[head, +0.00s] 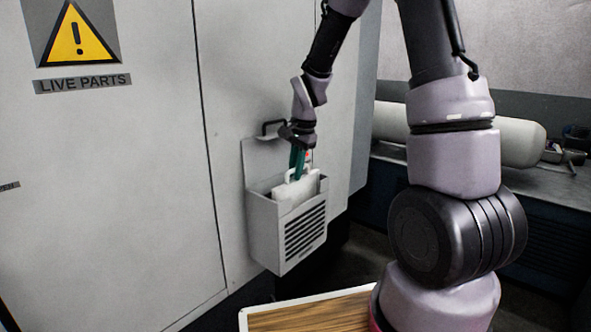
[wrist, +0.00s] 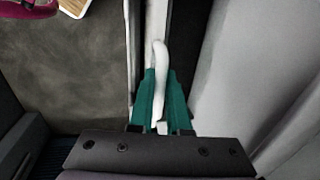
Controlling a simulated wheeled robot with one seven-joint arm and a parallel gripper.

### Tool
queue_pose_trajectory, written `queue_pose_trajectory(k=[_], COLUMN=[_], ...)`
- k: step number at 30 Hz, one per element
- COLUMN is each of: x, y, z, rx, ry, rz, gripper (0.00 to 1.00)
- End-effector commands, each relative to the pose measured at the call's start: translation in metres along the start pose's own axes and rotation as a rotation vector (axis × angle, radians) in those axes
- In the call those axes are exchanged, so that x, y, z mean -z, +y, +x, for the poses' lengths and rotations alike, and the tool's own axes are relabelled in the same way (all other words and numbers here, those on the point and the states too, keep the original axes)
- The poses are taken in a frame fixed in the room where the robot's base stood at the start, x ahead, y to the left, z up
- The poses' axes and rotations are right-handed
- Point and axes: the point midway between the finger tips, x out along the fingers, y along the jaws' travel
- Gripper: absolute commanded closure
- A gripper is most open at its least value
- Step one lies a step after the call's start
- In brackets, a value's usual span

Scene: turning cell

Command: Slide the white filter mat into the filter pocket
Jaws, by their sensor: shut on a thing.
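The white filter mat (head: 297,190) stands upright in the mouth of the light grey filter pocket (head: 272,238). Its lower part is hidden behind the pocket's slotted front; its top and loop handle show above the rim. My gripper (head: 298,172) is above the pocket with its teal fingers pointing down, shut on the mat's handle. In the wrist view, the white handle (wrist: 161,75) sits between the two teal fingertips (wrist: 160,82). How deep the mat sits, and whether it touches the pocket's bottom, is hidden.
The pocket hangs on a grey cabinet (head: 150,170) with a warning sign. A black handle (head: 272,126) sticks out just above the pocket's back plate. A wooden-topped surface with a white rim (head: 300,299) is in front. A bench (head: 560,185) with a white cylinder (head: 520,143) stands right.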

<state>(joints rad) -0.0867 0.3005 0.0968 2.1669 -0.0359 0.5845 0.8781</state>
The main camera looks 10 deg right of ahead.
Motion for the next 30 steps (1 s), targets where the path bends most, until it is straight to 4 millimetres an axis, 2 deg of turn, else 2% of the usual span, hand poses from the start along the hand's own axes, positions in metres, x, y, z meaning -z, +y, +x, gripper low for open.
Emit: queue_pose_trajectory(k=[1,2,4,13,17,30], x=[0.000,0.000,0.000,0.000,0.000,0.001], y=[0.000,0.000,0.000,0.000,-0.001,-0.001], z=[0.000,0.000,0.000,0.000,-0.009,-0.090], rx=[0.000,0.000,0.000,0.000,0.001,0.003], ry=[0.000,0.000,0.000,0.000,0.001,0.002], rz=[0.000,0.000,0.000,0.000,0.000,0.000], gripper=[1.00,0.77,0.50,0.50,0.50,0.50])
